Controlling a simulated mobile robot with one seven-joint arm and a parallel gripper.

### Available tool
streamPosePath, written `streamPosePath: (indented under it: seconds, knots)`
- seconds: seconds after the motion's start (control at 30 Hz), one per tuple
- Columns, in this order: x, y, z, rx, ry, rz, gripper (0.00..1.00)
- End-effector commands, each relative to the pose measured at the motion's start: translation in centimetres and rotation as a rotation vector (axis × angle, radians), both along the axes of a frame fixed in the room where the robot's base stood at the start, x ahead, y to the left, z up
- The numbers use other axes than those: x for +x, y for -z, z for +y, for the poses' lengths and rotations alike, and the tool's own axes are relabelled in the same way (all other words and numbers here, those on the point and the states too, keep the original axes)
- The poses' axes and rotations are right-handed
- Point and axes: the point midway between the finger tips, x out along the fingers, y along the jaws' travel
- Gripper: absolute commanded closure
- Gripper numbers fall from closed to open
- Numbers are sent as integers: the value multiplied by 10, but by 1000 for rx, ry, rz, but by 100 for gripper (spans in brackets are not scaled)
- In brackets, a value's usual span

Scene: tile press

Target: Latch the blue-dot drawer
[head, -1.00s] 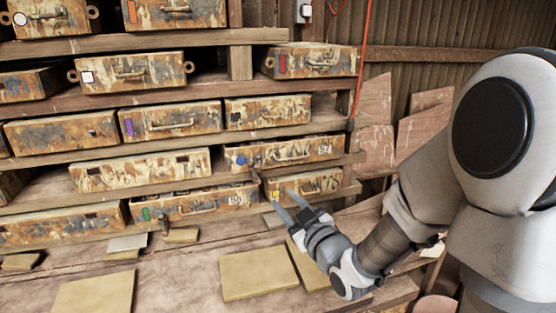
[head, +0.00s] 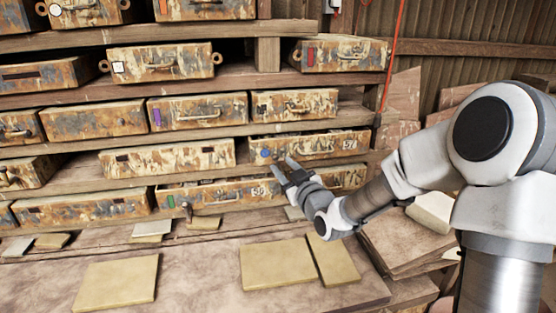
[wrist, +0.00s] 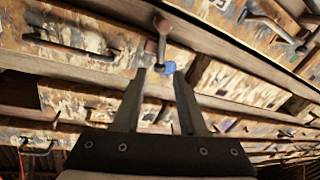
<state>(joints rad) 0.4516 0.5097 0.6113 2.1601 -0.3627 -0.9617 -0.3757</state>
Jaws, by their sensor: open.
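The blue-dot drawer (head: 318,145) is a rusty, paint-flaked box front with a bar handle, on the shelf right of centre. Its blue dot (head: 265,153) is at the left end of the front. My gripper (head: 283,166) is open and empty, with its fingertips just below and right of the dot. In the wrist view, a rusty lever with a round head (wrist: 161,24) points towards the gap between the open fingertips (wrist: 161,76), beside the blue dot (wrist: 168,68). I cannot tell whether the fingers touch it. The lever is not distinguishable in the head view.
The yellow-dot drawer's front (head: 347,177) is partly behind my gripper. The green-dot drawer (head: 225,190) is below left, with a small lever (head: 188,212) at its lower edge. Tan tiles (head: 277,263) lie on the bench. Stacked slabs (head: 405,240) stand at the right.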

Motion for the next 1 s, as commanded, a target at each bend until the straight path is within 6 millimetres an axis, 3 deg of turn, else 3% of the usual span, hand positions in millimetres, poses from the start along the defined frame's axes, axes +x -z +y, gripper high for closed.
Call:
streamPosePath:
  seconds: [0.1,0.3,0.67,0.9,1.0]
  knots:
    - [17,-1,8,1,-1,0,59]
    - [33,0,15,0,0,-1,59]
    - [37,0,16,-1,0,0,59]
    - [37,0,16,-1,0,0,100]
    - [37,0,16,-1,0,0,100]
